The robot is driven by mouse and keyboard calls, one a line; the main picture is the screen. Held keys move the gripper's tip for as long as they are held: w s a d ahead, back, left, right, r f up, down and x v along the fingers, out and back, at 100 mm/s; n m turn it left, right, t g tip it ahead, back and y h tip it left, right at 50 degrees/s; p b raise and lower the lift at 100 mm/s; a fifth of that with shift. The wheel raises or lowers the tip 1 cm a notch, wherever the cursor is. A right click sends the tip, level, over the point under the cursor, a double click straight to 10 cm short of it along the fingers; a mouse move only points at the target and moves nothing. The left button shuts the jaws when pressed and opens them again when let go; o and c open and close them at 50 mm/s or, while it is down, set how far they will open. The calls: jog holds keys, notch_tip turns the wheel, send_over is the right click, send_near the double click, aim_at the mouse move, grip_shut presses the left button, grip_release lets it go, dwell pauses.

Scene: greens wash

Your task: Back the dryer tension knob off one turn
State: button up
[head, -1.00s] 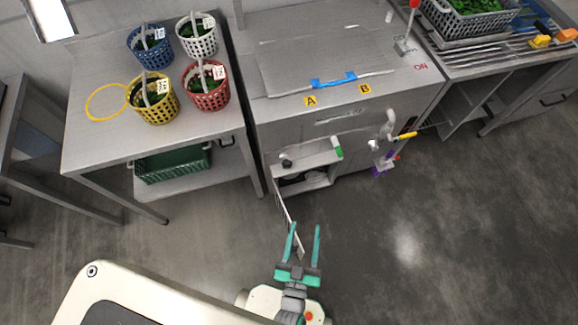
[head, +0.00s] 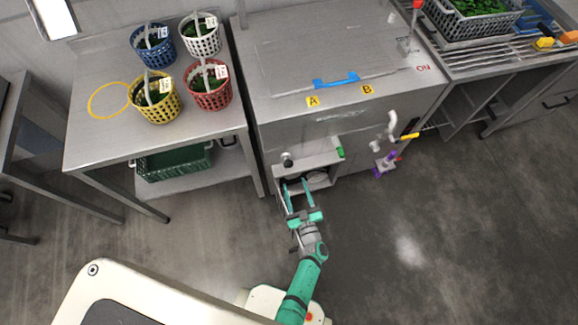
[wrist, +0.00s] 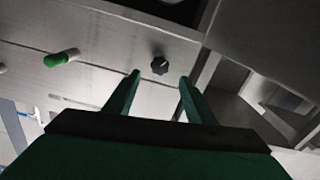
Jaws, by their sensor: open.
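A small dark knob (wrist: 159,65) shows in the wrist view on a grey metal face, just beyond and between my fingertips. My gripper (wrist: 160,78) is open and empty, with green fingers apart on either side of the view to the knob. In the head view my gripper (head: 295,184) reaches into the open compartment at the lower front of the steel machine (head: 340,60). A dark knob with a pale top (head: 287,160) shows there just above the fingertips. I cannot tell whether the fingers touch anything. The knob's pointer or marks are too small to read.
A green-ended handle (head: 340,152) is right of the compartment; a white tap-like handle (head: 391,122) is farther right. A side table (head: 100,148) with several baskets stands left. Below the compartment, the floor (head: 400,245) is clear to the right.

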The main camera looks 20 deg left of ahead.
aim_at(289, 167)
jog(key=x, duration=1)
jog(key=shift+s, duration=0.1)
jog(key=c, duration=1)
jog(key=shift+c, duration=0.2)
jog(key=shift+n, duration=0.3)
